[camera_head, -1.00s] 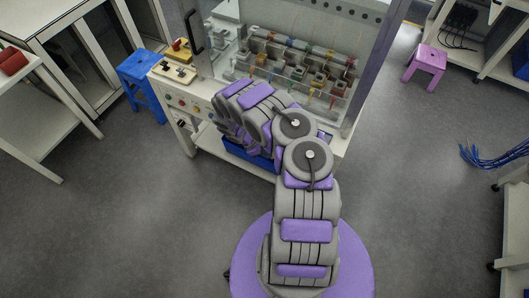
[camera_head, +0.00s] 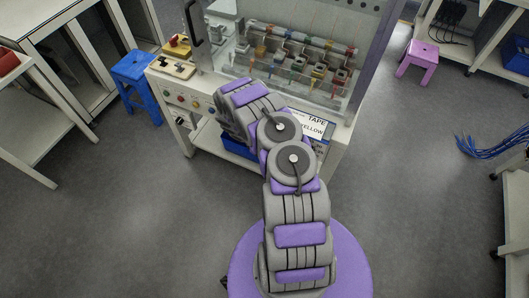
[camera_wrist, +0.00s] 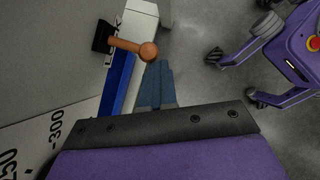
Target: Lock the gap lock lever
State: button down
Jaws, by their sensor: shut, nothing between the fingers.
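The lever (camera_wrist: 130,46) shows in the wrist view as an orange-brown rod with a round ball knob, on a black base (camera_wrist: 103,36) at the side of the machine. A partly covered label (camera_wrist: 113,47), seemingly reading LOCK, sits behind the rod. My gripper (camera_wrist: 159,64) has its blue-grey fingers together and empty. Their tips are just below the knob in the picture; I cannot tell whether they touch it. In the head view, my arm hides the lever and my gripper at the machine's front.
The machine (camera_head: 190,98) has a row of buttons and a clear-fronted bay of connectors. A blue stool (camera_head: 134,72) stands to its left and a purple stool (camera_head: 420,55) to its right. A white bench (camera_head: 40,125) is at the far left. Grey floor (camera_head: 410,190) is clear at right.

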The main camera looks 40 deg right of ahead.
jog(key=shift+a+f+b, duration=0.3)
jog(key=shift+a+f, duration=0.05)
jog(key=shift+f, duration=0.05)
dwell(0.9)
jog(key=shift+d+f, duration=0.1)
jog(key=shift+d, duration=0.3)
jog(key=shift+a, duration=0.3)
